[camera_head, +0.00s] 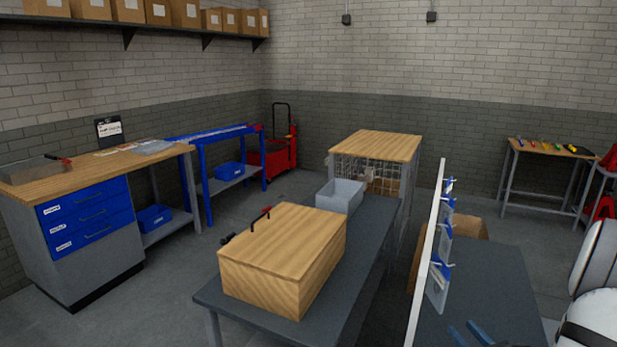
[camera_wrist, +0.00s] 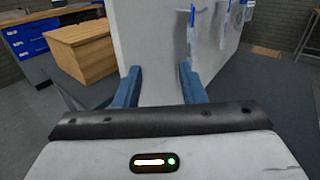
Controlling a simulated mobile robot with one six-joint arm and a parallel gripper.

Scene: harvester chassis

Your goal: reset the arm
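My gripper (camera_wrist: 160,70) shows in the wrist view with its two blue fingers spread wide apart. Nothing is held between them. Beyond the fingers stands the upright white panel (camera_wrist: 160,45); I cannot tell the exact gap to it. In the head view, the blue fingertips of my gripper (camera_head: 468,333) show at the bottom edge, right of the panel (camera_head: 427,265) and over the dark grey table (camera_head: 500,275). My white arm links show at the lower right. The rest of the gripper is cut off by the frame.
Blue and clear items (camera_head: 440,270) hang on the panel's right face. Left of it, a wooden box (camera_head: 270,285) and a grey bin (camera_head: 340,195) stand on a dark table (camera_head: 350,290). A blue-drawer workbench (camera_head: 90,225) is at left. Open floor (camera_head: 175,290) lies between.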

